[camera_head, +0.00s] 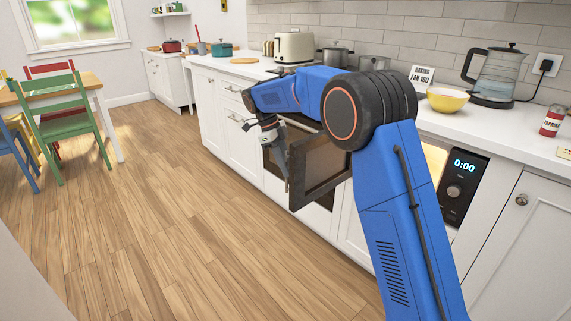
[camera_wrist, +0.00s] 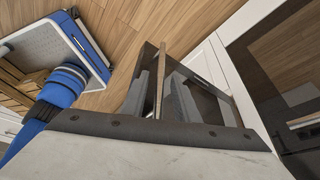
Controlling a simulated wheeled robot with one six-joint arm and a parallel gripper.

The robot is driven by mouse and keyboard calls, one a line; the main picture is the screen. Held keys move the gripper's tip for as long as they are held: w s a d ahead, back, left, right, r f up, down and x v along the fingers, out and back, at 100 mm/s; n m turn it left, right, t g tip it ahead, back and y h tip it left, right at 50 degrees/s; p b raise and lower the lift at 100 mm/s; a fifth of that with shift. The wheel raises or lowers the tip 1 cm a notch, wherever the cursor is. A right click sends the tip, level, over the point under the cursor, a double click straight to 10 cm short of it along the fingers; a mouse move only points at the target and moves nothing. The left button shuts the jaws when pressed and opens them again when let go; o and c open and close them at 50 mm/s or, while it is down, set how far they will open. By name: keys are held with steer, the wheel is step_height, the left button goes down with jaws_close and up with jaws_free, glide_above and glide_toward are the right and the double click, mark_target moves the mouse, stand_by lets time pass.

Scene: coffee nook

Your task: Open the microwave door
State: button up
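The microwave (camera_head: 458,187), with a lit "0:00" display and a knob, is built into the lower cabinets. A warm-lit strip of its opening shows beside my arm. Its dark-framed door (camera_head: 320,176) with a glass window stands swung well out to the left, in front of the oven. My arm hides the hinge side. My gripper (camera_head: 280,155) is at the door's free edge. In the wrist view the door edge (camera_wrist: 161,75) lies between the two grey fingers of my gripper (camera_wrist: 157,98). I cannot tell whether they press on it.
The counter above holds a toaster (camera_head: 294,47), a yellow bowl (camera_head: 447,100), a kettle (camera_head: 495,75) and a red can (camera_head: 552,121). The wooden floor (camera_head: 180,230) in front of the cabinets is clear. A table with colored chairs (camera_head: 72,115) stands at the far left.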

steer(key=v, duration=1.7)
steer(key=shift+a, duration=0.15)
steer(key=shift+r, duration=0.15)
steer(key=s+d+r+n+t+y, duration=0.1)
steer(key=s+d+r+n, duration=0.2)
steer(key=s+d, duration=0.25)
steer(key=s+d+r+n, duration=0.3)
steer(key=s+d, duration=0.1)
steer(key=d, duration=0.3)
steer(key=s+d+n+t+y, duration=0.2)
steer(key=s+d+n, duration=0.4)
steer(key=s+d, duration=0.6)
steer(key=s+d+f+n+t, duration=0.1)
steer(key=s+d+f+n, duration=0.2)
steer(key=s+f, duration=0.6)
steer(key=s+d+f+n+t+y, duration=0.1)
steer(key=s+f+n, duration=0.6)
steer(key=s, duration=1.2)
step_height(320, 180, down, 3)
steer(key=shift+s+d+f+n+t, duration=0.25)
steer(key=shift+s+d+n+t, duration=0.1)
steer(key=shift+d+t, duration=0.55)
